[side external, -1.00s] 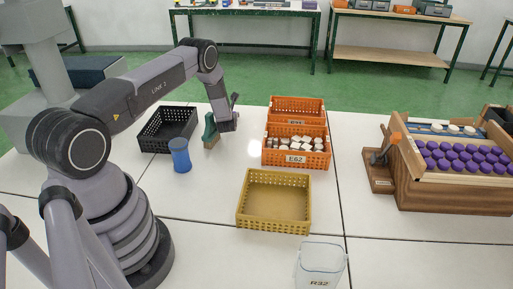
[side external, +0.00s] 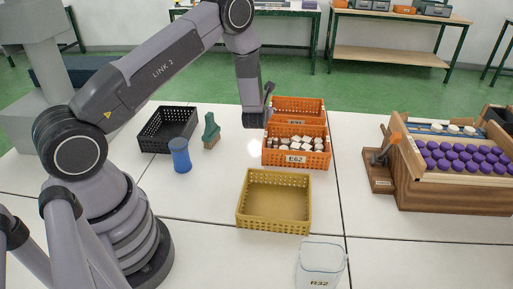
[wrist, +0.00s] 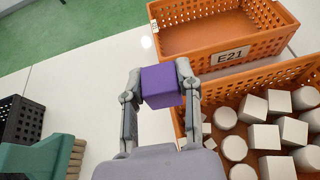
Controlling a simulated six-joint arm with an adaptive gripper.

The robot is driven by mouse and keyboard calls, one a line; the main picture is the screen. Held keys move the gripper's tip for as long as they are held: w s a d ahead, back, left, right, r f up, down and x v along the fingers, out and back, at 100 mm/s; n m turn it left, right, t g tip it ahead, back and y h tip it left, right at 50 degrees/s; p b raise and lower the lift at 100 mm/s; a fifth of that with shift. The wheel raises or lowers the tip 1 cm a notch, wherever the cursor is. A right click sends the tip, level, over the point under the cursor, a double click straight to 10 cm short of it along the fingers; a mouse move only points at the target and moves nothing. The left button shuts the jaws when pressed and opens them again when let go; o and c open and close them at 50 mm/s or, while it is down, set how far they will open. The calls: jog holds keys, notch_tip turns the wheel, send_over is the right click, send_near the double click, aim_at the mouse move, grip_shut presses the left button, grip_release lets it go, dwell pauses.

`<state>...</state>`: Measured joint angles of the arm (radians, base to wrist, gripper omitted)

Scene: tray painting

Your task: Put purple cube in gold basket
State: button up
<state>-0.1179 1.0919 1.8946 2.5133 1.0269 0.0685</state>
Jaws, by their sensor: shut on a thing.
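The purple cube (wrist: 160,87) is between the two fingers of my gripper (wrist: 158,80) in the wrist view, with a finger against each side. In the side external view my gripper (side external: 262,108) is in the air at the left side of the orange baskets, and I cannot make out the cube there. The gold basket (side external: 273,227) stands on the white table, nearer the camera than my gripper, and looks empty. It does not show in the wrist view.
An orange basket (side external: 296,165) marked E62 holds several white blocks; an empty orange basket (wrist: 226,54) marked E21 is behind it. A black basket (side external: 152,149), blue cup (side external: 180,156) and green-handled brush (side external: 211,131) are at left. A clear bin (side external: 320,268) stands in front.

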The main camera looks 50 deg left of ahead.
jog(key=s+d+r+m+t+h, duration=0.1)
jog(key=s+d, duration=0.1)
jog(key=d, duration=0.5)
jog(key=s+d+r+m+h, duration=0.1)
jog(key=s+d, duration=0.2)
jog(key=d, duration=0.5)
jog(key=m+t+h, duration=0.1)
jog(key=m, duration=0.1)
send_over(287, 190)
notch_tip(287, 190, down, 2)
jog(key=shift+f, duration=2.1)
jog(key=shift+f, duration=0.6)
jog(key=o, duration=0.9)
